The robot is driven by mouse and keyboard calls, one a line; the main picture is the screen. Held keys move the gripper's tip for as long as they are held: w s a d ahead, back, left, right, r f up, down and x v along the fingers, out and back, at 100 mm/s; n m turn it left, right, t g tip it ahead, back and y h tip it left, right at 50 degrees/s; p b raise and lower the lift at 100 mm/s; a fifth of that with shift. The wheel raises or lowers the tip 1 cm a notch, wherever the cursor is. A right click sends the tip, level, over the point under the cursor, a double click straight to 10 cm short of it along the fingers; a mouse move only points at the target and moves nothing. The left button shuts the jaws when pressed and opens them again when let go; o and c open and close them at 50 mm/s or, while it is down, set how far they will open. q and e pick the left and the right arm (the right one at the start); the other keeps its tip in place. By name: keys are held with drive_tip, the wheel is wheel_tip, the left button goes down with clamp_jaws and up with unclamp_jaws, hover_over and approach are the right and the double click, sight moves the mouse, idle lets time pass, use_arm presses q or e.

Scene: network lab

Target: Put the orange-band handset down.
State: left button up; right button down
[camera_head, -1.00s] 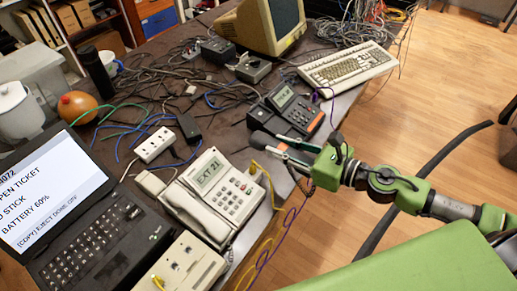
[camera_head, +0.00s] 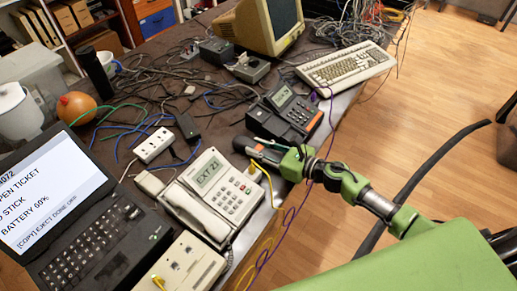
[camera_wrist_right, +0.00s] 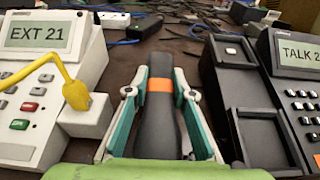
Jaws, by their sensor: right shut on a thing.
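The orange-band handset is dark grey with an orange stripe. It shows in the right wrist view (camera_wrist_right: 158,112), lengthwise between the two fingers. My right gripper (camera_wrist_right: 160,98) is shut on it. In the head view my right gripper (camera_head: 268,152) is low between the white phone and the dark phone, and the handset is mostly hidden by the fingers. I cannot tell whether the handset touches the table. The dark phone (camera_head: 287,112) stands behind the gripper; its empty cradle (camera_wrist_right: 238,95) shows in the right wrist view. My left gripper is not in view.
The white phone (camera_head: 213,190), reading EXT 21, stands close to the left of the gripper, with a yellow cable (camera_head: 266,178) beside it. A keyboard (camera_head: 345,66) lies farther back. Tangled cables cover the table's middle. The table's right edge is near my arm.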

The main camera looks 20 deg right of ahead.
drive_tip(key=shift+f, duration=0.1)
drive_tip(key=shift+f, duration=0.1)
drive_tip(key=shift+f, duration=0.15)
drive_tip(key=c, duration=1.7)
unclamp_jaws()
drive_tip(key=shift+r, duration=0.3)
drive_tip(key=b+v, duration=0.1)
drive_tip(key=v, duration=0.4)
drive_tip(key=b+v, duration=0.1)
drive_tip(key=v, duration=0.4)
drive_tip(key=shift+s+d+f, duration=0.1)
drive_tip(key=shift+s+f, duration=0.05)
drive_tip(key=shift+f, duration=0.05)
drive_tip(key=shift+v, duration=0.9)
